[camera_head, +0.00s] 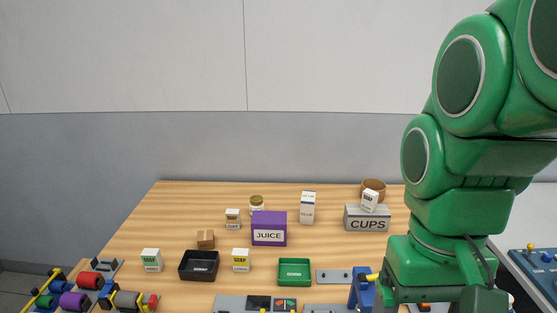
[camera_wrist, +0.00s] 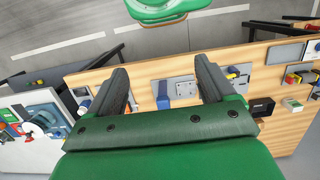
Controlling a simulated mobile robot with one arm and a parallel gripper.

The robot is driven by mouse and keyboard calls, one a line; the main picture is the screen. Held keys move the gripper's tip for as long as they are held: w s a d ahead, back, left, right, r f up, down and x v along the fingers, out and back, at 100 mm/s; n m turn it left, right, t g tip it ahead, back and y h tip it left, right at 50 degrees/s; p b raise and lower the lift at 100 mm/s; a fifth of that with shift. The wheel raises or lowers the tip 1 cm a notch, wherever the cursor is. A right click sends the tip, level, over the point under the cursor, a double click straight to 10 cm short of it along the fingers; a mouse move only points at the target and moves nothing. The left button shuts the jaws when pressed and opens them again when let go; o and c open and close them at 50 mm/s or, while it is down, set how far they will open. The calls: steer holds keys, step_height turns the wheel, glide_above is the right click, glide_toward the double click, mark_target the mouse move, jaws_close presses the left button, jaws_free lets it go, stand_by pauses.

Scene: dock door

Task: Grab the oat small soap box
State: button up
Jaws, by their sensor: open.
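In the head view my arm fills the right side, far from the oat box, and the fingers are not clearly visible.
A soap box with a green label (camera_head: 151,260) and one with a yellow label (camera_head: 241,260) stand nearer. A jar (camera_head: 257,203) stands behind the juice.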

steer(key=w+d+r+n+t+h, duration=0.2)
steer(key=w+n, duration=0.2)
steer(key=w, duration=0.6)
steer(key=w+d+r+n+t+h, duration=0.15)
steer(key=w+n, duration=0.25)
steer(key=w, duration=0.7)
steer(key=w+a+n+t+h, duration=0.2)
steer(key=w+n, duration=0.2)
steer(key=w, duration=0.6)
steer(key=n+t+y, duration=0.5)
steer(key=n+t, duration=0.5)
steer(key=n, duration=1.4)
glide_above(232, 218)
steer(key=s, duration=0.4)
steer(key=f, duration=0.1)
steer(key=shift+y, duration=0.25)
step_height(232, 218, down, 35)
steer(key=shift+w+f, duration=0.1)
steer(key=shift+f, duration=0.1)
steer(key=shift+w+f, duration=0.15)
